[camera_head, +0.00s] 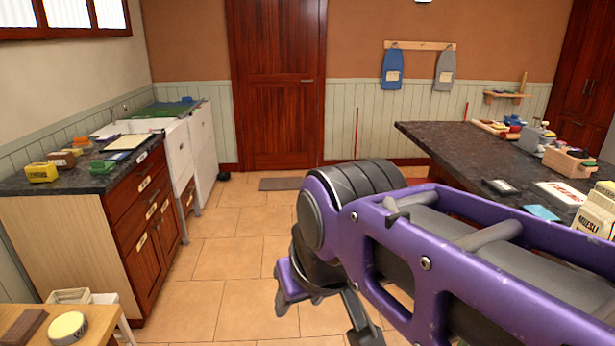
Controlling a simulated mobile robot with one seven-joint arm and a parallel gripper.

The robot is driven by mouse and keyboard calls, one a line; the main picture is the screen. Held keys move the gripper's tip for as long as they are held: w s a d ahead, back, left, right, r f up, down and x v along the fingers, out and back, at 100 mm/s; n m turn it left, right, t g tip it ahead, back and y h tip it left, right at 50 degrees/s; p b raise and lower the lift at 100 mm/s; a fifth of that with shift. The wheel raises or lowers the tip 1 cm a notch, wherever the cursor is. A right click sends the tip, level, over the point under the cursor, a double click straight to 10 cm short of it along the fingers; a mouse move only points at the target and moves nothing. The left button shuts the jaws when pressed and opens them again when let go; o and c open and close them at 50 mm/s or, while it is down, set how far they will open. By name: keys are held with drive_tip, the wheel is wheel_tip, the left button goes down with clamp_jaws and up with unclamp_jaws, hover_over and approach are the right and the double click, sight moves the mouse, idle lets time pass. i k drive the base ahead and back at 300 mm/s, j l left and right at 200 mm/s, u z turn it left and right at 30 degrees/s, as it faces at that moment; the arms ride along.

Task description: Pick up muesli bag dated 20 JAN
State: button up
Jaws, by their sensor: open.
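A white bag (597,212) with dark lettering that seems to read MUESLI stands on the dark counter at the right edge of the head view. The picture cuts off part of it, and I cannot read a date on it. My purple arm crosses the lower right of the view. My gripper (323,318) hangs over the tiled floor, left of the bag and well apart from it. Its fingers are spread and I see nothing between them. My arm hides part of the counter's front.
The dark counter (440,139) on the right also holds a wooden crate (569,163), a grey device, a card and a blue packet. A left counter (25,184) carries a yellow box (42,172) and other small items. The tiled floor (235,250) between is clear.

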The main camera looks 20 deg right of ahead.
sight(596, 217)
drive_tip(key=z, duration=2.45)
drive_tip(key=i+j, duration=0.15)
drive_tip(key=j, duration=0.2)
drive_tip(key=i+j+z, duration=0.1)
drive_tip(key=j, duration=0.2)
drive_tip(key=i+j, duration=0.2)
drive_tip(key=j, duration=0.15)
